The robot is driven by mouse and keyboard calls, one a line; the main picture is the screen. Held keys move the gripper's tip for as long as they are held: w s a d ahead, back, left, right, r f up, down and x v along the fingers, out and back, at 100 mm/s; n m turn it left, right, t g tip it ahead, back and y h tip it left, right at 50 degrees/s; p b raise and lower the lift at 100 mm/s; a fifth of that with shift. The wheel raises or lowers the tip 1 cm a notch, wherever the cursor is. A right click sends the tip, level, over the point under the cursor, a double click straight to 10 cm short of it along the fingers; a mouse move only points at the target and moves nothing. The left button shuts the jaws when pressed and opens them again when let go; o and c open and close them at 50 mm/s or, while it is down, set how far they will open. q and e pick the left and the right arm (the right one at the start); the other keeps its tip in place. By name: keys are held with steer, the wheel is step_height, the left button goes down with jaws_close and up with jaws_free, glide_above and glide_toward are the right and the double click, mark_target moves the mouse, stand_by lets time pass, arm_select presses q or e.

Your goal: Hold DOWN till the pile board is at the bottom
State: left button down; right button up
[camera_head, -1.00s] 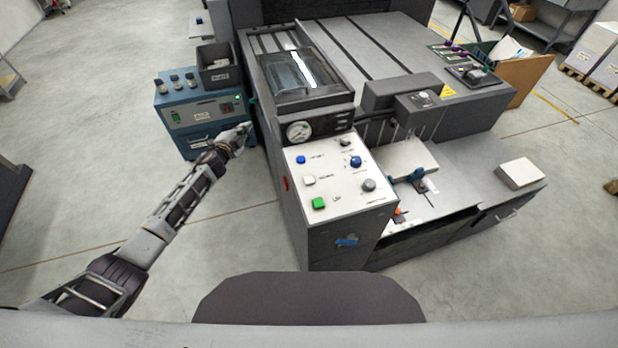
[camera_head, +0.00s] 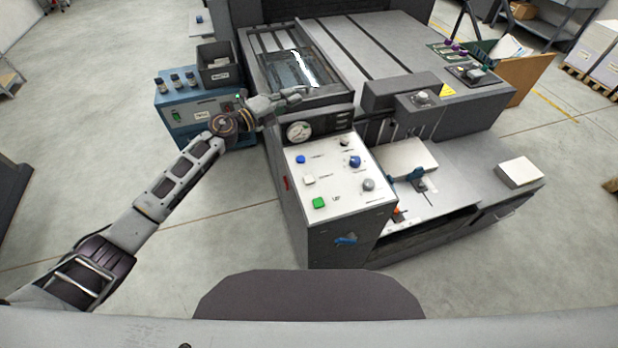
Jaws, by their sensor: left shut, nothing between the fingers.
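The white control panel (camera_head: 335,178) tops the grey console near the middle of the head view. It carries a blue button (camera_head: 301,159), a white button (camera_head: 309,180), a green button (camera_head: 319,202) and several knobs; their labels are too small to read surely, so I cannot tell which is DOWN. A paper stack (camera_head: 405,157) lies to the right of the panel; I cannot make out the pile board under it. My left gripper (camera_head: 291,96) is shut and empty, above the gauge end of the console, beyond the panel. My right gripper is not in view.
A round gauge (camera_head: 299,131) stands at the panel's far edge. A blue unit (camera_head: 190,112) with a dark bin (camera_head: 218,66) on it is left of the machine. A second paper block (camera_head: 520,172) lies at right.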

arm_select(q)
steer(key=s+d+m+g, duration=0.6)
steer(key=s+d+m, duration=0.2)
steer(key=s, duration=0.2)
steer(key=s+a+f+g+y, duration=0.1)
steer(key=s+a+f+y, duration=0.2)
steer(key=s+f+y, duration=0.2)
steer(key=shift+f+m+y, duration=0.2)
steer(key=shift+m+y, duration=0.1)
steer(key=shift+f, duration=0.1)
